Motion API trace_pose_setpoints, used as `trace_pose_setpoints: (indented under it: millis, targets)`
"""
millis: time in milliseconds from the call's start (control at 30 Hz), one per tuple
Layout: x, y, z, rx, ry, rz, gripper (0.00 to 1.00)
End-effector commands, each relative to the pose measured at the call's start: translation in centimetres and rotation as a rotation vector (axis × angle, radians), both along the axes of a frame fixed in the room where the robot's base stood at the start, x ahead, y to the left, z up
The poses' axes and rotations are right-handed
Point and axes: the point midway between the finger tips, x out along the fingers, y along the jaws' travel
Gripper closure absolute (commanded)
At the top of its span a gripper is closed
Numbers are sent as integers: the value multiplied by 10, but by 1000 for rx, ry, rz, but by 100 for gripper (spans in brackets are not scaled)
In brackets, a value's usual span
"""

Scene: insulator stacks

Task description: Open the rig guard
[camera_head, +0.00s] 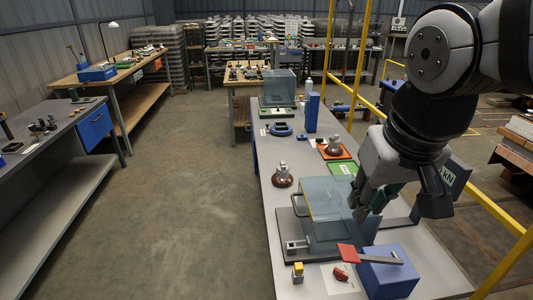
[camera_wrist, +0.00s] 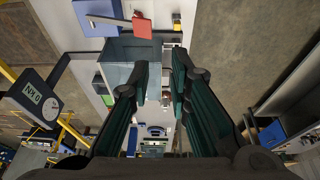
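The rig guard (camera_head: 333,200) is a clear bluish box with a yellow edge on the grey bench. It stands over a dark base plate (camera_head: 288,230). A dark bar handle (camera_head: 297,203) is on its left side. My gripper (camera_head: 374,203) is at the guard's right side in the head view and hides part of it. In the wrist view my gripper (camera_wrist: 160,68) has its two dark green fingers apart, with nothing held between them. The guard (camera_wrist: 124,50) shows beyond the fingers there. I cannot tell whether a finger touches it.
A blue block (camera_head: 389,272) and a red-ended lever (camera_head: 349,254) are in front of the guard. A kN display (camera_wrist: 36,97) is beside my gripper. Yellow rails (camera_head: 490,205) run along the right.

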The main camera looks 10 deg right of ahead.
Motion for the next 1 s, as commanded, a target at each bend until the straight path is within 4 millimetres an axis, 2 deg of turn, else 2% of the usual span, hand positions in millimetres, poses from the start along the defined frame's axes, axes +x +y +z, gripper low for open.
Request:
trace_pose_setpoints:
  millis: [33, 100, 267, 500, 767, 1000]
  targets:
    - [14, 3, -10, -16, 47, 4, 82]
    - [31, 4, -21, -42, 96, -2, 82]
    - [68, 10, -50, -129, 199, -16, 82]
    - [121, 25, -101, -318, 307, -35, 82]
    - [171, 48, -160, -591, 344, -43, 82]
    - [212, 77, -210, -878, 280, -27, 82]
